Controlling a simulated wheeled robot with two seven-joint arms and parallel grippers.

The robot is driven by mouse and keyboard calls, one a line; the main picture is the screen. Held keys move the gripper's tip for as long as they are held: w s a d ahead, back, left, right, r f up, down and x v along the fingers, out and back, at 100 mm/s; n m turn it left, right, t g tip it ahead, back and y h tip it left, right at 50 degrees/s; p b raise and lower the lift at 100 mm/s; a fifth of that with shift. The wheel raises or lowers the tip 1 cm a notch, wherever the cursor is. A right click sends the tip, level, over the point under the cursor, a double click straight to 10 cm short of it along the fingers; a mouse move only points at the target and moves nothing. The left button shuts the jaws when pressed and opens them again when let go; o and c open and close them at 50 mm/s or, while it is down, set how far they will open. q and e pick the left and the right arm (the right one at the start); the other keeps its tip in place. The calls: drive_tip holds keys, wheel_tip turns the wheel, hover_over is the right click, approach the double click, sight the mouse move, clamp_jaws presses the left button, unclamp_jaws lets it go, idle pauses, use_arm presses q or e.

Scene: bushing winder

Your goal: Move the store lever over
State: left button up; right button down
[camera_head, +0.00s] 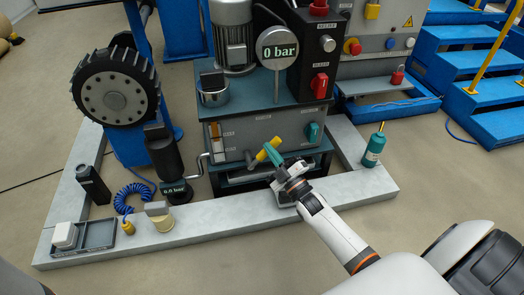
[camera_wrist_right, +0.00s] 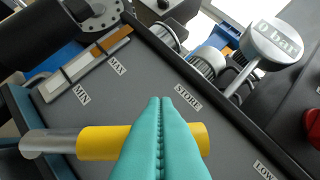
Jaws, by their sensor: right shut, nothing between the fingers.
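The store lever has a yellow handle (camera_head: 261,157) on the front of the grey hydraulic panel (camera_head: 240,134). In the right wrist view its yellow sleeve (camera_wrist_right: 98,143) lies nearly level, with a silver end to the left. A STORE label (camera_wrist_right: 187,97) sits on the panel above the sleeve. My right gripper (camera_head: 272,152) has teal fingers, pressed together and empty. In the wrist view the fingers (camera_wrist_right: 161,101) cross in front of the sleeve and hide part of it. I cannot tell whether they touch it. My left gripper is not in view.
A gauge (camera_head: 277,48) reading 0 bar stands on top of the unit. A teal knob (camera_head: 313,132) is right of the lever, and a crank (camera_head: 197,168) is to its left. A grey base frame (camera_head: 225,213) runs along the front. A teal bottle (camera_head: 374,148) stands at the right.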

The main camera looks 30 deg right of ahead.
drive_tip(key=s+d+f+m+t+h+b, duration=0.1)
drive_tip(key=d+f+m+h, duration=0.1)
drive_tip(key=d+f+m, duration=0.1)
drive_tip(key=shift+d+f+m, duration=0.3)
drive_tip(key=shift+f+m, duration=0.5)
drive_tip(key=shift+f, duration=0.3)
